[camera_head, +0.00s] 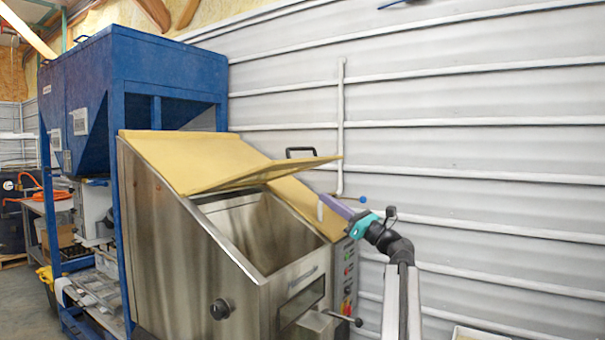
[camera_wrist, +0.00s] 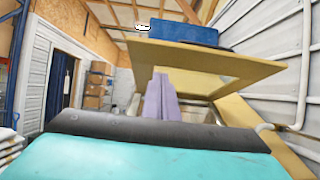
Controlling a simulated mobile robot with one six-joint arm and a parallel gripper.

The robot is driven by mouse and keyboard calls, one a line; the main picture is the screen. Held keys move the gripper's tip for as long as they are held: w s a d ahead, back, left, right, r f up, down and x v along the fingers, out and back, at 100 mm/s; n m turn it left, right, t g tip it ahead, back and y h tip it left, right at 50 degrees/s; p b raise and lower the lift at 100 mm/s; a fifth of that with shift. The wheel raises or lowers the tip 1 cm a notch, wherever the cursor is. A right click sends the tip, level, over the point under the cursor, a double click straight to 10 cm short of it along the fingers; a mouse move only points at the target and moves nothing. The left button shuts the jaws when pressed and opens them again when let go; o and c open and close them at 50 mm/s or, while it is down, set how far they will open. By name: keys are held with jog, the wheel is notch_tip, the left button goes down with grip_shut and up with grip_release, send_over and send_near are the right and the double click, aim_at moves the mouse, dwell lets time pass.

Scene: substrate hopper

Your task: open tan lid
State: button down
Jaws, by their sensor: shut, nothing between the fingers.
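The tan lid (camera_head: 270,172) of the steel hopper (camera_head: 180,245) is partly raised, tilted above the open mouth, with a black handle (camera_head: 300,152) on top. In the wrist view I look at the lid's underside (camera_wrist: 190,62) from below. My gripper (camera_head: 324,199), with purple fingers and a teal body, is at the right side of the hopper, below the lid's raised edge. Its fingers (camera_wrist: 162,78) are shut and empty, pointing toward the space under the lid. I cannot tell whether they touch it.
A tan top panel borders the opening. A blue frame with bins (camera_head: 170,75) stands behind at left. A white corrugated wall (camera_head: 460,130) with a pipe (camera_head: 340,120) is close behind on the right.

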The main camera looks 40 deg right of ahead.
jog(key=shift+w, duration=0.2)
jog(key=s+r+p+x, duration=0.1)
jog(key=p+x, duration=0.3)
jog(key=x, duration=0.8)
jog(key=shift+r, duration=0.9)
jog(key=shift+w, duration=0.1)
